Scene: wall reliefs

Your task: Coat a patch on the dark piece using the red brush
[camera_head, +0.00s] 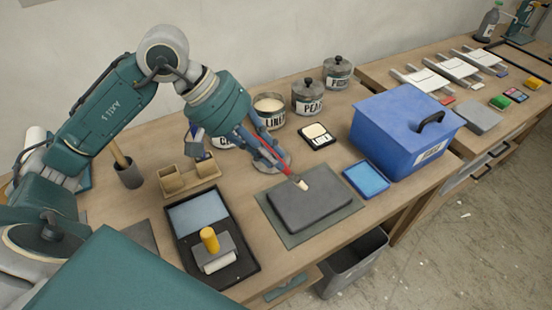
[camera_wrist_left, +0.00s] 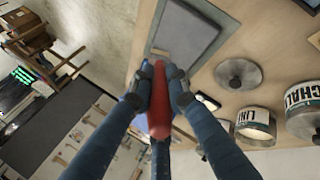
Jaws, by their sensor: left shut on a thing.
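My left gripper (camera_head: 262,148) is shut on the red brush (camera_head: 289,169), with the bristle end pointing down and to the right. The pale bristles appear over the far part of the dark piece (camera_head: 312,206); I cannot tell whether they touch it. The dark piece is a flat grey slab lying on a greenish mat (camera_head: 283,234). In the left wrist view the red brush (camera_wrist_left: 159,105) sits between the fingers of the left gripper (camera_wrist_left: 158,80), and the dark piece (camera_wrist_left: 187,30) lies beyond. My right gripper does not show.
A black tray (camera_head: 246,280) with a yellow-handled roller (camera_head: 209,240) stands left of the mat. A blue box (camera_head: 398,140) and a light blue pad (camera_head: 366,178) are to the right. Labelled jars (camera_head: 308,98) stand behind. A grey bin (camera_head: 352,265) is below the front edge.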

